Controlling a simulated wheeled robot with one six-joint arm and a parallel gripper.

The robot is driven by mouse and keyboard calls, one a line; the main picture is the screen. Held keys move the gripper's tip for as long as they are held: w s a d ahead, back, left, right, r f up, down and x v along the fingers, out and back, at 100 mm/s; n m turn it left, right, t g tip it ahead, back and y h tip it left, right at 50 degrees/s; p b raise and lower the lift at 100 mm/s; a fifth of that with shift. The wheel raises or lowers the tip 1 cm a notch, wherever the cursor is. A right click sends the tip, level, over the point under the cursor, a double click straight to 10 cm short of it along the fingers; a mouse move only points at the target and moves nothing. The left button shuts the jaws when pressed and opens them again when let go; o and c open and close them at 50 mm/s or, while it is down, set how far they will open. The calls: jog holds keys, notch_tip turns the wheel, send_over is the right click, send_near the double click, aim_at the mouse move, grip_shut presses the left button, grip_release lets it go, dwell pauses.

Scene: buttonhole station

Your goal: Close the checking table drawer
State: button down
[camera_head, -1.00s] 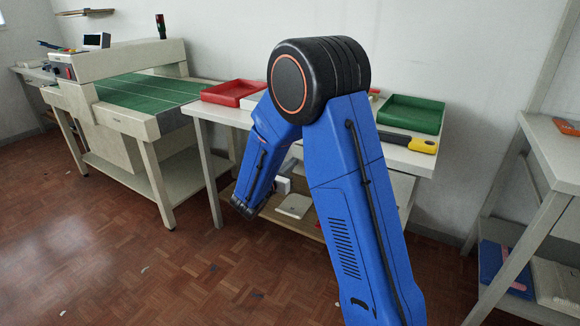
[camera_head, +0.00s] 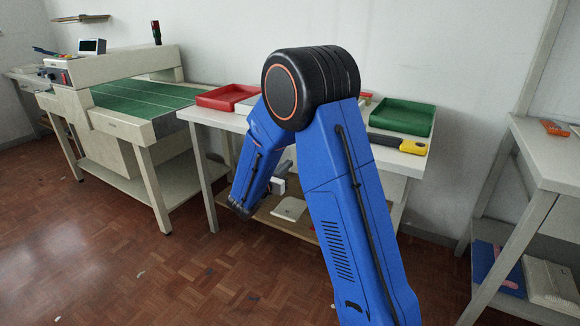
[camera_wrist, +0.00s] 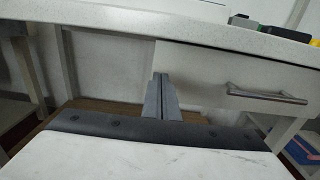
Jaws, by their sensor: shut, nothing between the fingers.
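The checking table (camera_head: 210,116) stands behind my arm in the head view; its top edge crosses the wrist view (camera_wrist: 110,20). Its drawer (camera_wrist: 210,72) shows in the wrist view as a pale front under the tabletop, with a metal bar handle (camera_wrist: 266,95) to the right. How far the drawer stands out is hard to tell. My gripper (camera_wrist: 160,82) is shut and empty, its fingertips in front of the drawer's left end, left of the handle. Whether they touch it cannot be told. In the head view my arm hides most of the drawer.
On the tabletop are a red tray (camera_head: 227,97), a green tray (camera_head: 402,117) and a yellow-and-black tool (camera_head: 399,144). A lower shelf holds a white item (camera_head: 289,208). A green-topped machine (camera_head: 120,100) stands left, another table (camera_head: 545,150) right. The left floor is open.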

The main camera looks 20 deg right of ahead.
jog(key=v, duration=1.1)
jog(key=s+d+r+m+g+y, duration=0.2)
jog(key=s+d+m+g, duration=0.4)
jog(key=s, duration=0.6)
jog(key=s+d+r+m+g+y, duration=0.2)
jog(key=s+d+m+g, duration=0.1)
jog(key=s+d+m, duration=0.65)
jog(key=s+a+r+m+t+y, duration=0.1)
jog(key=s+a+m+y, duration=0.4)
jog(key=s, duration=0.4)
jog(key=s+a+m+t+y, duration=0.1)
jog(key=s+a+m+y, duration=0.4)
jog(key=s+a, duration=0.3)
jog(key=shift+s+r+t, duration=0.4)
jog(key=shift+s, duration=0.65)
